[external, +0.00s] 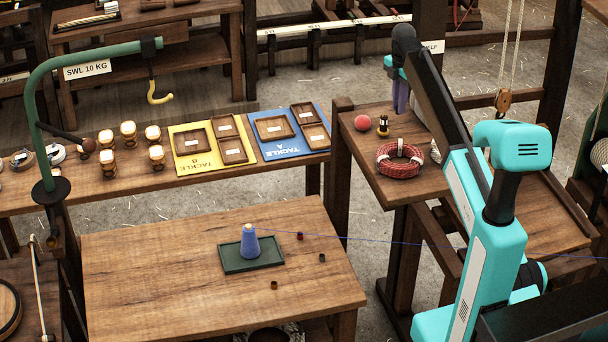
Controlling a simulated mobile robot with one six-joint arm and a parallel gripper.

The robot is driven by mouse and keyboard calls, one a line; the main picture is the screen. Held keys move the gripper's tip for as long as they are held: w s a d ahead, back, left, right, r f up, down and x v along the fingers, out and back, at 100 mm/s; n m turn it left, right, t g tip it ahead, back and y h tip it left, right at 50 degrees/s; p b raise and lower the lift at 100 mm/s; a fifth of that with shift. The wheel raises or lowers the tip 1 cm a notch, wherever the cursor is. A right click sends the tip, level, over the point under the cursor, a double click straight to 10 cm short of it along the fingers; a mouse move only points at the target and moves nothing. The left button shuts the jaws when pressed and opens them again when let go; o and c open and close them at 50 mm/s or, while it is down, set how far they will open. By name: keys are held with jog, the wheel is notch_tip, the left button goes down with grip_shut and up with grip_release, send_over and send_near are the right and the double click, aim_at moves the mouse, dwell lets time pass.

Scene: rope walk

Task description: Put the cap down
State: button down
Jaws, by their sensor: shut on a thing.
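My gripper (400,98) is partly hidden behind my dark arm link, above the side table (372,163) at the upper right. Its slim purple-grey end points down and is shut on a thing. The held cap itself cannot be made out. A small black-and-yellow item (383,126) stands on that table just left of my gripper.
A blue thread cone (250,244) stands on a green tray (240,266) on the front table (150,270); its thread runs right. Small dark pieces, one a red piece (299,236), lie nearby. Yellow (180,163) and blue (255,130) tackle boards and a hook (159,97) are farther back.

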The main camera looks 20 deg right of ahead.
jog(key=shift+f+p, duration=0.75)
jog(key=shift+f, duration=1.1)
jog(key=shift+f, duration=0.15)
jog(key=c, duration=1.7)
grip_release()
jog(key=shift+r, duration=0.2)
notch_tip(320, 180, up, 12)
jog(key=shift+b, duration=0.85)
